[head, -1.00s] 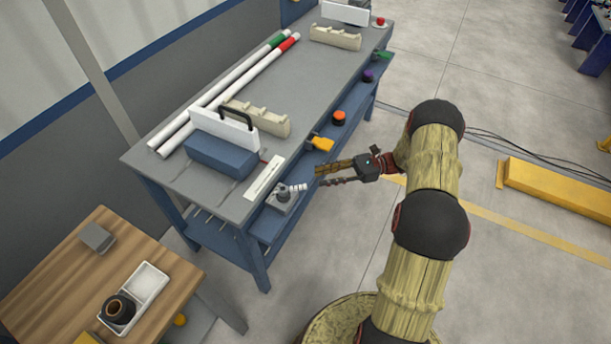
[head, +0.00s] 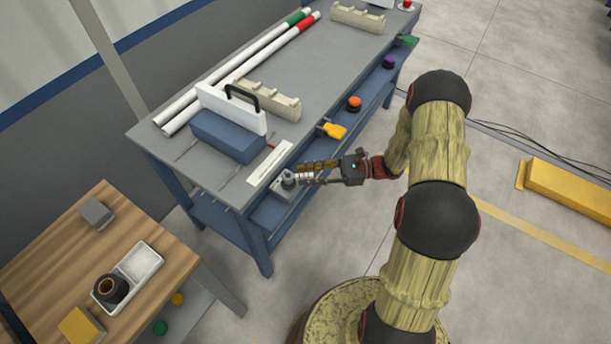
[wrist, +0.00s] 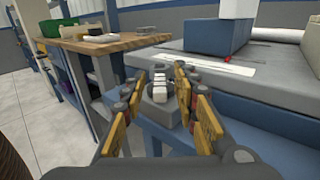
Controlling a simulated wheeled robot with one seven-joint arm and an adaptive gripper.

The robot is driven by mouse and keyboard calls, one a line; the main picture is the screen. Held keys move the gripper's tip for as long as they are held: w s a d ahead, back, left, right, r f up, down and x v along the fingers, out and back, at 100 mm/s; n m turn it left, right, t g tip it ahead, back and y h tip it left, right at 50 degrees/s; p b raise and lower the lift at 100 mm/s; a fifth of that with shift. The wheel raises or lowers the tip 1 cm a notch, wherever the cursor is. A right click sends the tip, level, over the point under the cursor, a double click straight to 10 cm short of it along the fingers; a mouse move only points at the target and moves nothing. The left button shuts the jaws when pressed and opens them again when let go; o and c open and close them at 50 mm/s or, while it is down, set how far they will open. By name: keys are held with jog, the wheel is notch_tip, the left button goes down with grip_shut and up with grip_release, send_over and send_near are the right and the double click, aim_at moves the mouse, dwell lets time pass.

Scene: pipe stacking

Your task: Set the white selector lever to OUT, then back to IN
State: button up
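The white selector lever (head: 304,175) projects from a grey switch box (head: 281,188) on the front edge of the blue workbench. In the wrist view the lever's white banded end (wrist: 160,86) points toward me, in front of its grey base. My gripper (head: 310,173) has reached the lever from the right. In the wrist view my gripper (wrist: 159,88) is open, with one yellow-padded finger on each side of the lever. Gaps show between fingers and lever, so it does not look clamped. No IN or OUT marking is readable.
A yellow-orange part (head: 333,130), an orange knob (head: 354,103) and a purple knob (head: 389,62) sit along the bench front. A blue block (head: 226,136) and white strip (head: 270,164) lie above. A wooden table (head: 165,262) stands at left.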

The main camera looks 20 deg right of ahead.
jog(key=shift+w+a, duration=0.1)
jog(key=shift+a, duration=0.2)
jog(key=shift+c, duration=0.6)
grip_shut()
